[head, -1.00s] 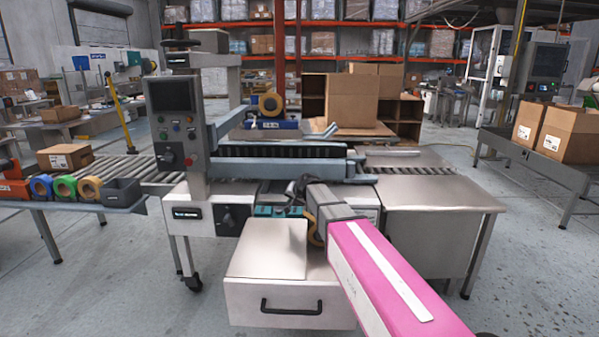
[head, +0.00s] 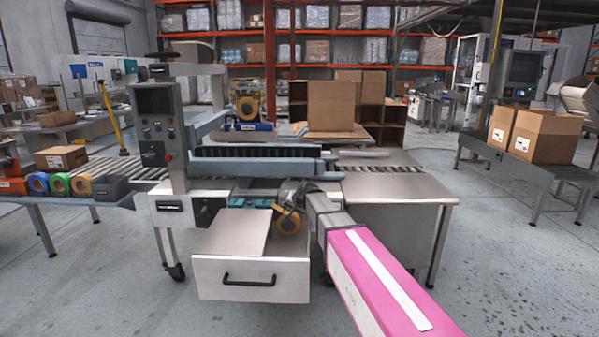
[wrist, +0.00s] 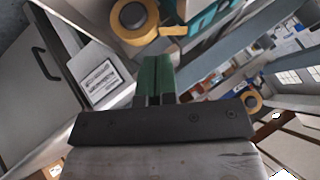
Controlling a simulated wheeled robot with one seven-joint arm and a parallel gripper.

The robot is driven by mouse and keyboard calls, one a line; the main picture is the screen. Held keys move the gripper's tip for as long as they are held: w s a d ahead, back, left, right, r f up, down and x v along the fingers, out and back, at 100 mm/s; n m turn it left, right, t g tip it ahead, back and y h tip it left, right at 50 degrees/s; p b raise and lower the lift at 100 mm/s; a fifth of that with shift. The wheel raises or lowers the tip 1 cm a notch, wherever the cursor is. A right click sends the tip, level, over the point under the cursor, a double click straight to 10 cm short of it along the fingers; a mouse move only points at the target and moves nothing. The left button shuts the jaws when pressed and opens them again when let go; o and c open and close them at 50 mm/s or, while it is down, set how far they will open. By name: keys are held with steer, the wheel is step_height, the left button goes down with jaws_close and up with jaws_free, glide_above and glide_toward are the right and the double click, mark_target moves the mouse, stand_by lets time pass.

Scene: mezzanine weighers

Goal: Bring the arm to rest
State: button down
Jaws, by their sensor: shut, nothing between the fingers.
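My arm (head: 375,270), pink with a white stripe, reaches from the bottom right toward the front of the steel machine. My gripper (wrist: 157,68) shows in the wrist view with its green fingers together and nothing between them. In the head view its fingertips are hard to make out at the arm's far end. The open drawer (head: 252,278) with a black handle is left of the arm. A yellow-orange tape roll (head: 287,221) is at the machine front close by the gripper. The roll also shows in the wrist view (wrist: 150,30), just beyond the fingertips and to their left.
The machine's control panel (head: 156,120) stands at the left, and a steel side table (head: 392,195) at the right. Several tape rolls lie by a dark bin (head: 112,189) on the left conveyor. Cartons (head: 548,137) stand on the right conveyor. The floor at right is open.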

steer(key=s+d+f+g+h, duration=0.1)
steer(key=s+d+f, duration=0.4)
steer(key=s, duration=0.6)
steer(key=s+d+f+n+g+h, duration=0.1)
steer(key=s+d+f+g, duration=0.3)
steer(key=s+d, duration=0.5)
steer(key=s+d+f+n+g+h, duration=0.1)
steer(key=s+d+f+g+h, duration=0.1)
steer(key=s+d+f, duration=0.5)
steer(key=s+d+h, duration=0.1)
steer(key=s, duration=0.5)
steer(key=shift+r, duration=0.1)
